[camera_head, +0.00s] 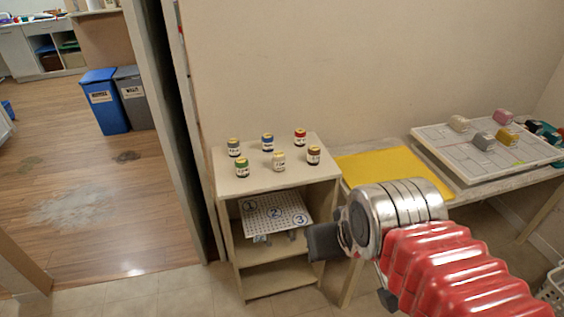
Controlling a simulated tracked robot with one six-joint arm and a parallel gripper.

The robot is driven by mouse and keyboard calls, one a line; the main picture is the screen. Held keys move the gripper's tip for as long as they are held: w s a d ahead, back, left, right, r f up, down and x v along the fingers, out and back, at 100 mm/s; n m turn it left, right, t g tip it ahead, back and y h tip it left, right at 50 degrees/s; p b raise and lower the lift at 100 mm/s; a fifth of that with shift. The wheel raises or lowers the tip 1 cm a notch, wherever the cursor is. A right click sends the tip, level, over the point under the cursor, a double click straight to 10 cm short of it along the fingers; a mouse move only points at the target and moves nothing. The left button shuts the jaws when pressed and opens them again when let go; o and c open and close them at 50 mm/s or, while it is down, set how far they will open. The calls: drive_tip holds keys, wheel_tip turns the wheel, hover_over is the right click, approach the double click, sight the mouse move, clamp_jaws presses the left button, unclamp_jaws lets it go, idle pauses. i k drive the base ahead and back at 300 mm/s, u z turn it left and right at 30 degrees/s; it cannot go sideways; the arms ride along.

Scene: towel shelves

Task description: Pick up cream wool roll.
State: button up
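A small cream block-like roll (459,123), which looks like the cream wool roll, lies at the back left of a white gridded board (440,147) on the right-hand table. A grey roll (482,141), a yellow roll (507,134) and a pink roll (503,116) lie on the same board. My gripper (322,243) is a dark shape in front of the small shelf unit, well to the left of the cream roll and apart from it. Its fingers are not clear, and I see nothing held.
A small shelf unit (262,182) carries several labelled jars on top and a numbered perforated board (272,215) inside. A yellow mat (390,168) lies on the table left of the gridded board. Dark green items (545,130) sit at its right. A doorway opens at left.

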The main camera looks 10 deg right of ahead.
sight(278, 157)
drive_tip(key=u, duration=0.35)
drive_tip(key=k, duration=0.25)
drive_tip(key=u, duration=0.8)
drive_tip(key=i, duration=1)
drive_tip(key=u, duration=0.05)
